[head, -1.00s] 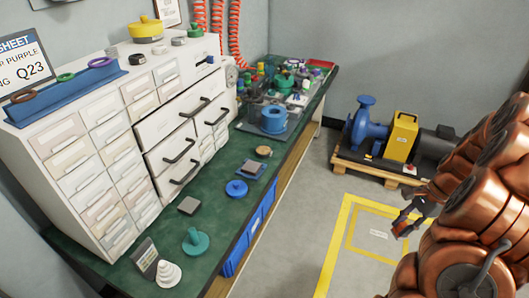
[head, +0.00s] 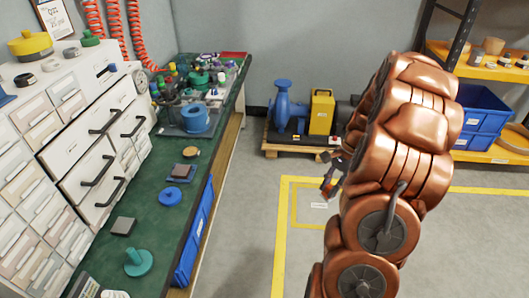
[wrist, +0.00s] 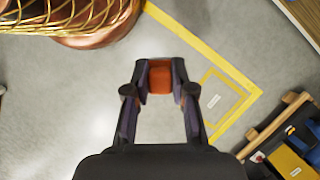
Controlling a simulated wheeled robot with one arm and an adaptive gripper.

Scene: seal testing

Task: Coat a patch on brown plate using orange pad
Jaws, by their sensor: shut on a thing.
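My gripper (head: 331,182) hangs over the open floor to the right of the workbench. In the wrist view my gripper (wrist: 160,80) is shut on the orange pad (wrist: 160,77), a small block held between its fingertips. In the head view a small square plate with a brownish top (head: 183,171) lies on the green bench, on or within a blue-grey base. I cannot tell for sure that it is the brown plate. A tan round disc (head: 191,153) lies just behind it. My gripper is well apart from both.
On the green bench (head: 150,200) are a blue disc (head: 170,196), a dark square block (head: 123,226) and a teal knobbed piece (head: 138,262). A drawer cabinet (head: 75,125) stands at left. A blue pump (head: 283,110) sits on a pallet behind. The floor between is clear.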

